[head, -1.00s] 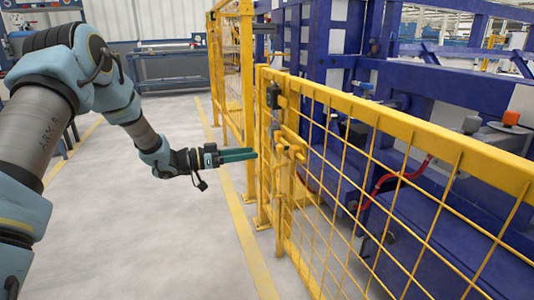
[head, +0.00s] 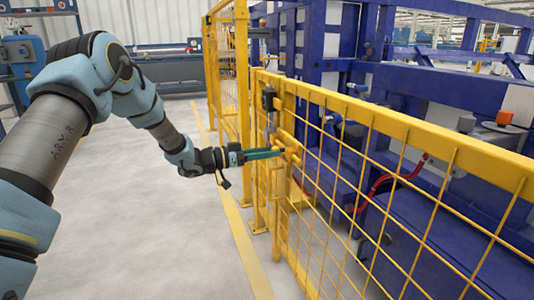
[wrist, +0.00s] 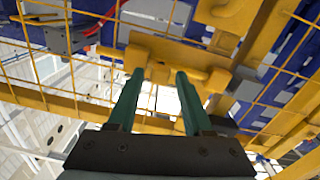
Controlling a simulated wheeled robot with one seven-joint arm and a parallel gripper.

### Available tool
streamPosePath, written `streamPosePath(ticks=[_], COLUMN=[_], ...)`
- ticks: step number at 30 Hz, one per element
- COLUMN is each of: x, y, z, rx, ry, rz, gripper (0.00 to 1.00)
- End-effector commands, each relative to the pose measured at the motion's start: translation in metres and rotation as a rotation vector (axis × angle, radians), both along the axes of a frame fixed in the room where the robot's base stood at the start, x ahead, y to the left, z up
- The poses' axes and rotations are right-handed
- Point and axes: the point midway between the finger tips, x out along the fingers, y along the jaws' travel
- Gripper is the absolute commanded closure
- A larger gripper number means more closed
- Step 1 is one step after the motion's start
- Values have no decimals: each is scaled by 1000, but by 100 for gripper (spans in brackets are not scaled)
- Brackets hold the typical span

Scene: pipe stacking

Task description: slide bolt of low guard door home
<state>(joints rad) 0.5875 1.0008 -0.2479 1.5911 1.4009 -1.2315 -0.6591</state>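The low guard door (head: 400,128) is a yellow mesh panel running from the middle of the head view to the right edge. Its yellow bolt (head: 287,140) sits near the door's left end, beside the post. My gripper (head: 281,153) reaches in from the left, its green fingertips at the bolt. In the wrist view, the two fingers (wrist: 160,76) are apart, with a short yellow stub of the bolt (wrist: 159,70) between or just beyond their tips. I cannot tell whether they touch it. The yellow bolt plate (wrist: 165,48) lies behind. The bolt's far end is unclear.
A black box (head: 268,98) is fixed on the post above the bolt. A taller yellow fence (head: 226,70) stands behind to the left. Blue machinery (head: 330,70) fills the space beyond the door. The grey floor (head: 150,230) at the left is clear.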

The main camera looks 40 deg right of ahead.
Motion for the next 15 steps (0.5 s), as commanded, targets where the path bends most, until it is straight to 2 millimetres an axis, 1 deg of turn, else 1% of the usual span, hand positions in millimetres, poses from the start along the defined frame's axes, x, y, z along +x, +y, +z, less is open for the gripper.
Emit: streamPosePath(ticks=[1, 2, 12, 13, 15], x=[0, 0, 0, 0, 0], y=[0, 0, 0, 0, 0], z=[0, 0, 0, 0, 0], rx=[0, 0, 0, 0, 0], ry=[0, 0, 0, 0, 0], rz=[0, 0, 0, 0, 0], gripper=[56, 59, 98, 100, 100])
